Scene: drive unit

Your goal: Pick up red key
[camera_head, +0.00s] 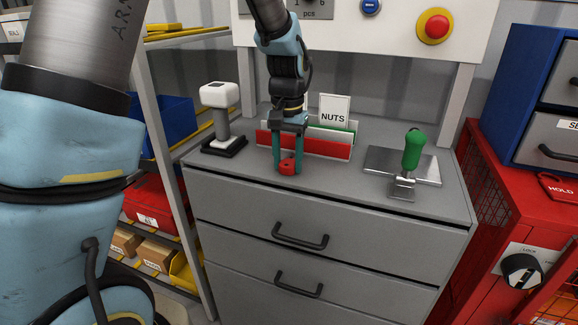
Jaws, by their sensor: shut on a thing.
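The red key (287,167) is a small red piece at the front part of the grey cabinet top (345,182). My gripper (287,158) comes down from above with its teal fingers on either side of the key, shut on it. The key is partly hidden by the fingers. I cannot tell whether it touches the cabinet top or is slightly above it.
A red-fronted holder with a NUTS card (334,112) stands just behind my gripper. A white-headed scanner on a stand (220,95) is to the left, a green-handled lever (413,150) to the right. Shelves stand left, a red cabinet (540,190) right.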

